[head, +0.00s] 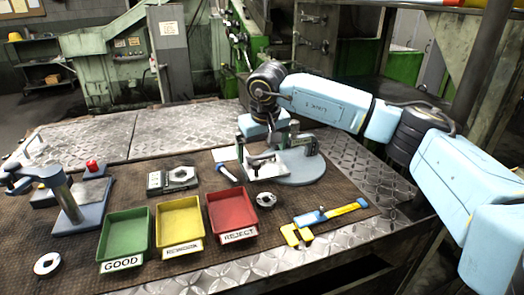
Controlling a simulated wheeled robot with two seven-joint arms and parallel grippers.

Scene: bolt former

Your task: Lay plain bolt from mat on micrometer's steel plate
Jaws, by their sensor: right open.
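My right gripper (262,158) points down, open, at the left edge of the plate. A small dark and metallic piece shows between and below its fingers; I cannot tell whether it is a bolt or part of the micrometer. A short pale rod with a dark end (228,173), possibly the plain bolt, lies on the brown mat (200,205) left of the gripper. My left gripper is out of view.
Green (125,212), yellow (178,203) and red (233,190) trays stand in front. A yellow and blue caliper (330,215) and a metal ring (266,200) lie right of them. A grey block with a hex opening (173,179) lies behind. A column stand (68,203) is left.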

